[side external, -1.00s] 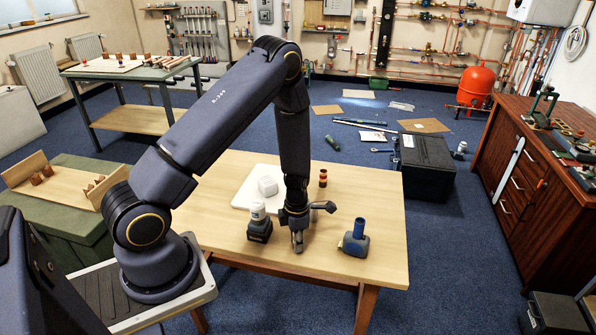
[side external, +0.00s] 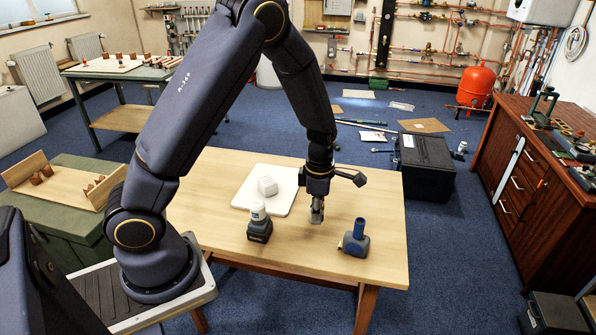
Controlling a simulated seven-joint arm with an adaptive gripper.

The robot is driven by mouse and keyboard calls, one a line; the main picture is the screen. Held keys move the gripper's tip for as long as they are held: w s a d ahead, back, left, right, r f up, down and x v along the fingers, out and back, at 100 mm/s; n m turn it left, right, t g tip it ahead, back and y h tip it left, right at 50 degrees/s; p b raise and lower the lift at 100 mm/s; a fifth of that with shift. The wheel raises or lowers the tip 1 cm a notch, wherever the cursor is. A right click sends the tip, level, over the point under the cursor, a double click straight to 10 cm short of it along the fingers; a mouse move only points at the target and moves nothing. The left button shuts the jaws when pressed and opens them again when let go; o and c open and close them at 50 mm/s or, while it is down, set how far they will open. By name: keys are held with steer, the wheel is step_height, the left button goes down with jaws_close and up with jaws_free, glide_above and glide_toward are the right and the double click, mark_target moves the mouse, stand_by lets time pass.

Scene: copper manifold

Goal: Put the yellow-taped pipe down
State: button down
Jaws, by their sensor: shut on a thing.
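My gripper (side external: 317,212) points down over the right half of the wooden table (side external: 222,218). It is shut on a small, partly hidden piece, with a brownish sliver showing at the fingers. I take this piece to be the yellow-taped pipe, but its tape cannot be made out. Whether the piece touches the table or hangs just above it cannot be told.
A white board (side external: 246,192) with a pale block (side external: 267,186) lies behind left. A dark device with a white top (side external: 259,226) stands left of my gripper, and a blue tool (side external: 356,240) stands right. Bare tabletop lies along the right edge.

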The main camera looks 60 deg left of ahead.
steer(key=d+r+m, duration=0.2)
steer(key=r+m, duration=0.1)
steer(key=m, duration=1.1)
steer(key=d+r+m, duration=0.2)
steer(key=m, duration=1.1)
steer(key=shift+w+d+r+m, duration=0.15)
steer(key=shift+d+r+m, duration=0.15)
steer(key=shift+r+m, duration=0.1)
steer(key=shift+w, duration=0.1)
